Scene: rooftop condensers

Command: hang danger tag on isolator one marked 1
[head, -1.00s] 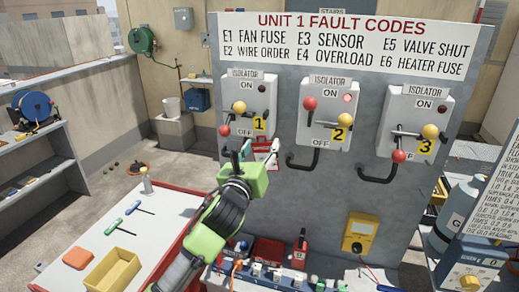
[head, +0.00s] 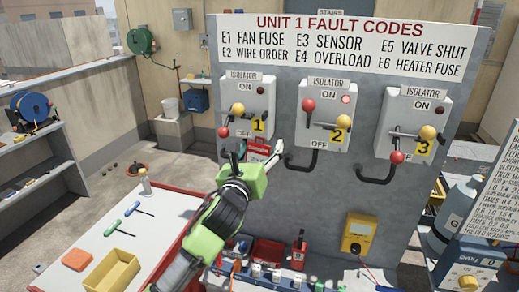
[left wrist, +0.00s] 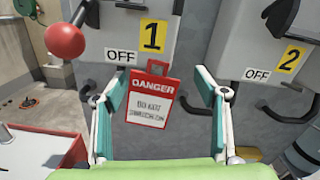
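Isolator one (head: 249,93), a grey box with a yellow 1 label (head: 257,125), is at the left of the panel. The red-and-white danger tag (head: 259,146) is just below it. In the left wrist view the tag (left wrist: 152,104) faces me, slightly tilted, its top loop by the box's lower edge. What bears the loop cannot be made out. My left gripper (head: 256,153) is open, one finger on each side of the tag with visible gaps; it also shows in the left wrist view (left wrist: 158,88). My right gripper is not in view.
Isolators two (head: 327,110) and three (head: 413,120) are to the right, with black hooked brackets below. A red ball knob (left wrist: 65,40) stands out near the left finger. A worktable (head: 150,225) with a yellow bin (head: 112,271) is at the lower left.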

